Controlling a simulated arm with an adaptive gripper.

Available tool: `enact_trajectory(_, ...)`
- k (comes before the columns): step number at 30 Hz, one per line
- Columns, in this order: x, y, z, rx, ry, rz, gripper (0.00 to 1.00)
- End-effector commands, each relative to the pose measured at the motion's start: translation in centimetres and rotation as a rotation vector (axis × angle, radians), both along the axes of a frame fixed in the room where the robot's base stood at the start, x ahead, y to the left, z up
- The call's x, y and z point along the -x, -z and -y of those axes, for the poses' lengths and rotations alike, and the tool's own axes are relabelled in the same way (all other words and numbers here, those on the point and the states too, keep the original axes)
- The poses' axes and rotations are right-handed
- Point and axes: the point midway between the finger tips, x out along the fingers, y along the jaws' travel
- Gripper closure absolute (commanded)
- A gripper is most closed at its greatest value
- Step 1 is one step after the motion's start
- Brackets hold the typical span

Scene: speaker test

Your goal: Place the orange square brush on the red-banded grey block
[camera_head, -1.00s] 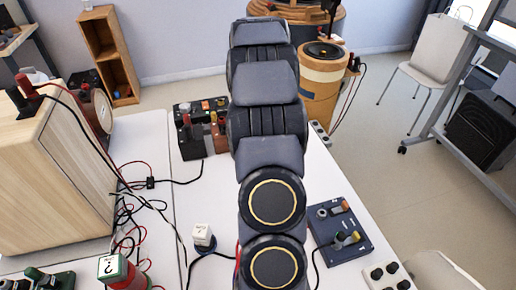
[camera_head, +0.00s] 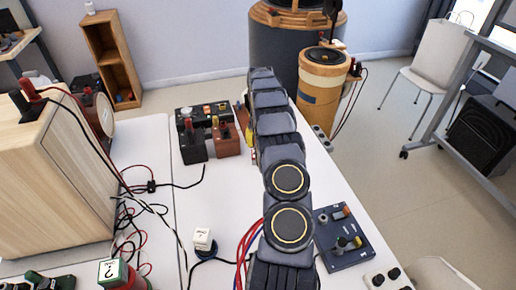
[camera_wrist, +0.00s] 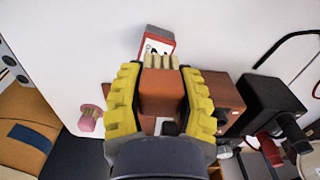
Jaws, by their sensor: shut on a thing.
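In the wrist view, my gripper (camera_wrist: 160,76) has its ridged yellow fingers closed on the sides of the orange square brush (camera_wrist: 162,92). The brush's pale tufts (camera_wrist: 160,62) show at its far end. Just beyond the tufts is a block with red sides and a pale, dark-marked face (camera_wrist: 157,45); I cannot tell for sure that it is the red-banded grey block, or whether the brush touches it. In the head view, my arm hides most of the gripper and the brush; only a bit of yellow finger shows beside the arm.
A black box (camera_head: 193,147) and a brown box (camera_head: 226,143) with terminals stand left of my gripper. A blue-grey board (camera_head: 344,246) lies at right. The white table's (camera_head: 225,195) middle is clear.

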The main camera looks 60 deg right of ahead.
Motion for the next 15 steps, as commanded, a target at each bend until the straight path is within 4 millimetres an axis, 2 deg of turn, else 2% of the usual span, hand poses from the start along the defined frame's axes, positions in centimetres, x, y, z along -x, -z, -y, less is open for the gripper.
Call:
enact_trajectory(14,-0.7,1.7,1.4,0.002,0.002,0.001,0.99)
enact_trajectory(15,-0.6,2.6,1.3,0.001,0.003,-0.001,0.99)
